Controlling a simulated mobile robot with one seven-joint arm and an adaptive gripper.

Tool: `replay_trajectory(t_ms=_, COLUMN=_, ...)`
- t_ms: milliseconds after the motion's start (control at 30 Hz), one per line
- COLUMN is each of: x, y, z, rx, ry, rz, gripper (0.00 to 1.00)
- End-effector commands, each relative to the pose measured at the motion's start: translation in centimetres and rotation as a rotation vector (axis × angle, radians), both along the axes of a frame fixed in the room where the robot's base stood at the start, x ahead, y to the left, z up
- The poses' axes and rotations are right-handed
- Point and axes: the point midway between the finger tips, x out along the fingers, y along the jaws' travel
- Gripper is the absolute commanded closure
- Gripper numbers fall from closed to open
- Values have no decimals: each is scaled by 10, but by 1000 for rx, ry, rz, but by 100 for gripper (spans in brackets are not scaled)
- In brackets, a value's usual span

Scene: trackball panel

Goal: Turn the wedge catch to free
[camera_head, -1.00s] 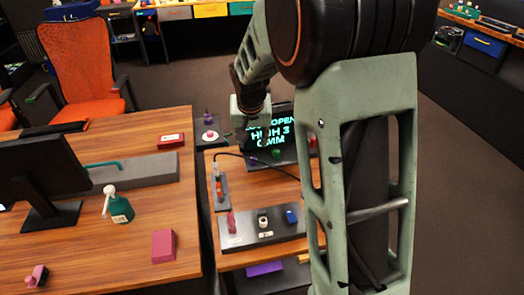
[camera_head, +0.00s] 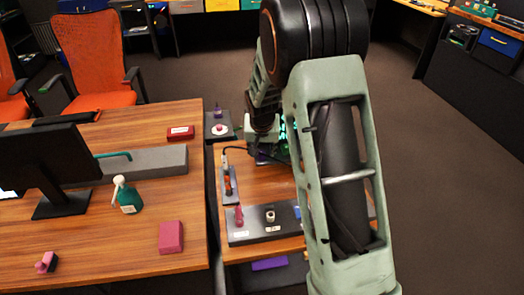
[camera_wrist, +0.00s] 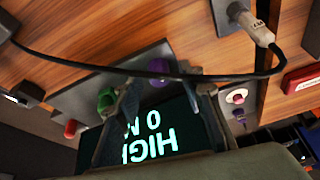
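No part is clearly marked as the wedge catch, so I cannot tell which one it is. The screen panel (camera_wrist: 85,90) carries a green knob (camera_wrist: 106,98), a purple knob (camera_wrist: 158,70) and a red knob (camera_wrist: 71,128). My gripper (camera_wrist: 165,88) is open, its fingers spread on either side of the purple knob in the picture; contact cannot be told. In the head view my gripper (camera_head: 263,148) hangs over that panel, and my arm hides most of it. A nearer dark panel (camera_head: 250,236) carries an upright pink piece (camera_head: 239,215) and a pale knob (camera_head: 269,216).
A black cable (camera_wrist: 120,72) crosses the wrist view, ending in a grey plug (camera_wrist: 255,28). A small side panel (camera_head: 212,132) bears a pink button (camera_head: 219,128) and a purple knob (camera_head: 217,112).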

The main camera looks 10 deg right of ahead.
Motion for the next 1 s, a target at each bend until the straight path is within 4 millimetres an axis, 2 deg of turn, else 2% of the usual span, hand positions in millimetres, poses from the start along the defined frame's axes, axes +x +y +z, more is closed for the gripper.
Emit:
replay_trajectory(t_ms=167, x=0, y=0, z=0, rx=0, ry=0, rz=0, gripper=66)
replay_trajectory(t_ms=467, x=0, y=0, z=1, rx=0, ry=0, rz=0, gripper=99)
replay_trajectory(t_ms=767, x=0, y=-1, z=1, rx=0, ry=0, rz=20, gripper=100)
replay_trajectory(t_ms=1000, x=0, y=-3, z=1, rx=2, ry=-1, rz=129, gripper=100)
